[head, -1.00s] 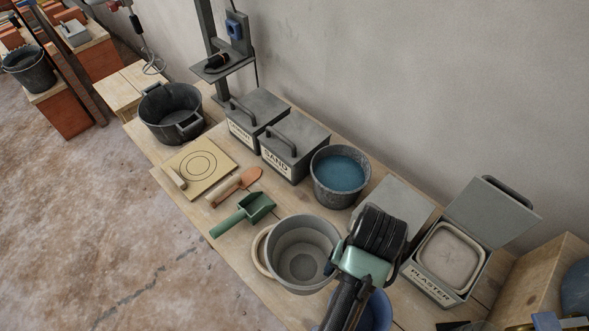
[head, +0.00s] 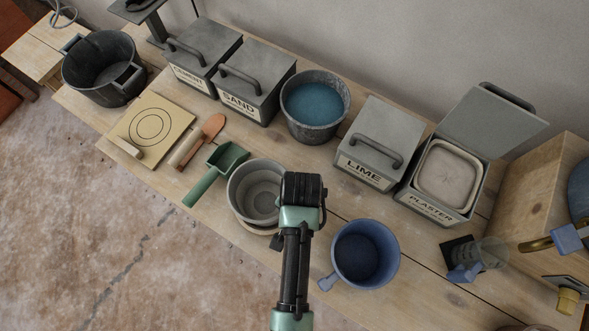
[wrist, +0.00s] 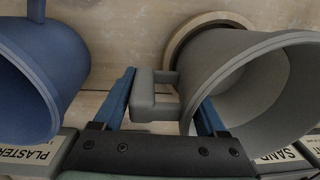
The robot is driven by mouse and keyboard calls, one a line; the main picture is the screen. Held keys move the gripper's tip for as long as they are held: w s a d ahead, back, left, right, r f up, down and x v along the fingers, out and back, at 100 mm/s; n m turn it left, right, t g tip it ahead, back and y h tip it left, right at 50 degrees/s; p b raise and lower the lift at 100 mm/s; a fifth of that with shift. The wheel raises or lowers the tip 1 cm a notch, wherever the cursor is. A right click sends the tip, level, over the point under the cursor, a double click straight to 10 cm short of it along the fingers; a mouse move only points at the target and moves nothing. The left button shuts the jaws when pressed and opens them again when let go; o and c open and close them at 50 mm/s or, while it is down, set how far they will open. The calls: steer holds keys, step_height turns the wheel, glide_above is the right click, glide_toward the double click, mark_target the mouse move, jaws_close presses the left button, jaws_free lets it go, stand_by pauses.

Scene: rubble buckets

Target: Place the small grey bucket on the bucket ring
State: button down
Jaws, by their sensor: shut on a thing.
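The small grey bucket (head: 240,205) is upright in the head view, over the round wooden bucket ring (head: 262,230). The ring's near edge shows below it; I cannot tell whether the bucket touches the ring. My gripper (wrist: 165,100) is shut on the handle of the grey bucket, which fills the right of the wrist view (wrist: 225,70). The handle block sits between the two blue fingers. In the wrist view the ring (wrist: 190,28) shows partly behind the bucket. In the head view my wrist hides the fingers and the bucket's right side.
A blue bucket (head: 388,262) stands close on the right. A green scoop (head: 215,172) and trowel (head: 197,145) lie on the left. Behind are a water-filled bucket (head: 302,130) and the lime box (head: 365,150). The bench's front edge is near the ring.

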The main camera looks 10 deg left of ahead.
steer(key=shift+f, duration=0.85)
jaws_free()
steer(key=shift+f, duration=0.15)
